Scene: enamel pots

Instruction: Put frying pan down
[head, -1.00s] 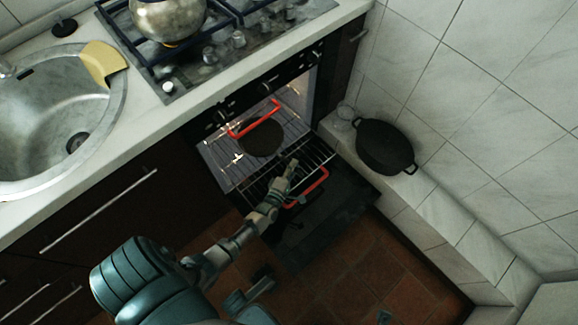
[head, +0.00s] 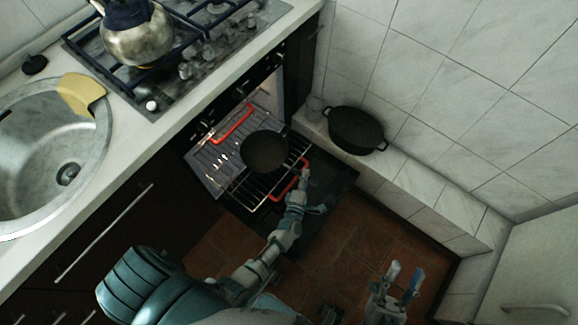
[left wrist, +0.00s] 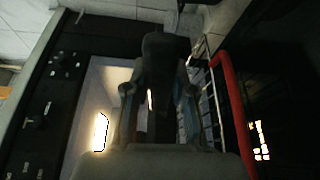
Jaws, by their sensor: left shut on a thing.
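The dark round frying pan (head: 264,151) is in the head view, over the wire rack at the open oven. I cannot tell whether its base touches the rack. My left gripper (head: 303,176) is at the near right of the pan, beside a red handle. In the left wrist view its fingers (left wrist: 157,95) are shut around a dark piece, which looks like the pan's handle; the pan's bowl is hard to make out there. My right gripper (head: 404,279) is low in the head view, with its two fingers apart and empty, away from the pan.
The wire rack (head: 246,188) has red handles (head: 285,188) and (head: 232,124). A black pot (head: 356,130) stands on the tiled ledge at the right. A kettle (head: 138,38) is on the stove. The sink (head: 40,150) with a yellow cloth (head: 82,95) is at the left.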

